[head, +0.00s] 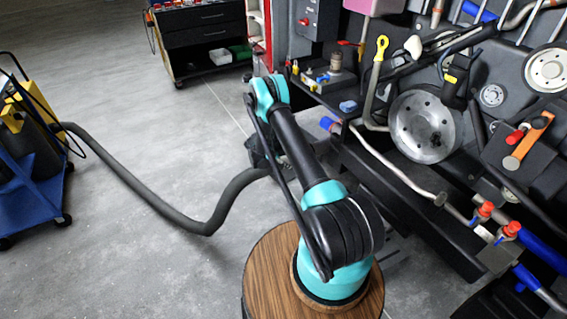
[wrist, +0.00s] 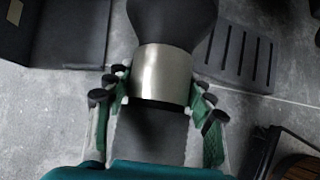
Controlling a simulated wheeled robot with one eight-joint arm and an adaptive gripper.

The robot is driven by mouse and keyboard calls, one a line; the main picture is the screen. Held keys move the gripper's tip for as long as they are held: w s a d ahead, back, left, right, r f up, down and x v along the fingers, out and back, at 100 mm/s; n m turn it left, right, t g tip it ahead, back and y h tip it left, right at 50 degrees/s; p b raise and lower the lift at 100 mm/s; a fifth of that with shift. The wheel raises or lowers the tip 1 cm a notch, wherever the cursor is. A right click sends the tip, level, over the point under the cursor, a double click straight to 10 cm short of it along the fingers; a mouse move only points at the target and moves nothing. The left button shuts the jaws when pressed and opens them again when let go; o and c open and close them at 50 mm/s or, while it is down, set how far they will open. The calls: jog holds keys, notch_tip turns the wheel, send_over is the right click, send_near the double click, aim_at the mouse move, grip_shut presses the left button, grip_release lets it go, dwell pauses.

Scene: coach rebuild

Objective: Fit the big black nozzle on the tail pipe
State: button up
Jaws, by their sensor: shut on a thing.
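The big black nozzle (wrist: 172,18) shows at the top of the wrist view, flaring away from a silver collar (wrist: 162,72). My gripper (wrist: 158,95) is shut around the nozzle's collar end, with a finger on each side. A thick dark grey hose (head: 140,190) runs over the floor to my gripper in the head view, where my arm partly hides the gripper and nozzle. A bent metal pipe (head: 395,170) runs along the low right side; I cannot tell for sure that it is the tail pipe. The nozzle and this pipe look apart.
A blue and yellow hose unit (head: 35,130) stands at the left. A black drawer cabinet (head: 205,45) stands at the back. Dark machinery with a large metal disc (head: 425,125) fills the right. A slotted dark plate (wrist: 240,55) lies beside the nozzle. Open floor (head: 150,115) lies between.

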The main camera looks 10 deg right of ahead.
jog(key=shift+w+d+f, duration=0.1)
jog(key=shift+w+d, duration=0.1)
jog(key=shift+d, duration=0.3)
jog(key=shift+w+d+f, duration=0.1)
jog(key=shift+w+d, duration=0.05)
jog(key=shift+d, duration=0.3)
dwell(0.3)
jog(key=o, duration=1.9)
jog(key=shift+v, duration=4.05)
jog(key=shift+a, duration=0.1)
